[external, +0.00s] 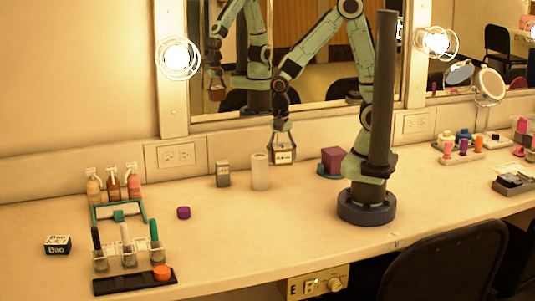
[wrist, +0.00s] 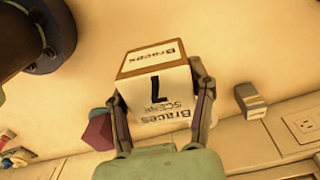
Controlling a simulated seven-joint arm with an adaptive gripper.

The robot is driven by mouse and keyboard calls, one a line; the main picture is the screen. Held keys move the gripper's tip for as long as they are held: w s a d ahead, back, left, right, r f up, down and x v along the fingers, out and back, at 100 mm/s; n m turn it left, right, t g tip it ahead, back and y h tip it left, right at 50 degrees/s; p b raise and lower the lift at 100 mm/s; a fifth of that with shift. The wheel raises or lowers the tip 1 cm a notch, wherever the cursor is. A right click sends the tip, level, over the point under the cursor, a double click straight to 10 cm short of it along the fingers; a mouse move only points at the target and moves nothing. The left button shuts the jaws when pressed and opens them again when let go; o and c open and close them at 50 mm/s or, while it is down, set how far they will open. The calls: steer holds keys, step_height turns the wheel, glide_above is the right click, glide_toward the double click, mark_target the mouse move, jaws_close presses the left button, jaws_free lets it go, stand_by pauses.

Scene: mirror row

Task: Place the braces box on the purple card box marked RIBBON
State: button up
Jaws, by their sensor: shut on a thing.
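The braces box (wrist: 157,85) is a white carton with a brown-edged top and the word Braces on its side. My gripper (wrist: 160,88) is shut on it, one finger on each side. In the external view my gripper (external: 283,143) hangs down and holds the braces box (external: 283,156) above the back of the counter. The purple card box (external: 333,160) stands to the right of it, near the mirror wall, with a blue-teal thing at its foot. In the wrist view the purple box (wrist: 98,130) is partly hidden behind my left finger. I cannot read its marking.
A white cylinder (external: 260,171) and a small grey box (external: 222,174) stand left of my gripper. Bottles (external: 114,188), a purple lid (external: 183,212), a black tray (external: 134,281) and a Bao box (external: 57,245) are farther left. The counter's front middle is clear.

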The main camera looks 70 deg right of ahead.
steer(key=w+d+r+m, duration=0.1)
steer(key=w+d+m, duration=0.2)
steer(key=d+m, duration=0.65)
steer(key=m, duration=0.6)
glide_above(335, 151)
step_height(335, 151, down, 6)
steer(key=shift+d+f, duration=0.1)
steer(key=shift+f, duration=0.55)
steer(key=o, duration=1.2)
steer(key=shift+f, duration=0.1)
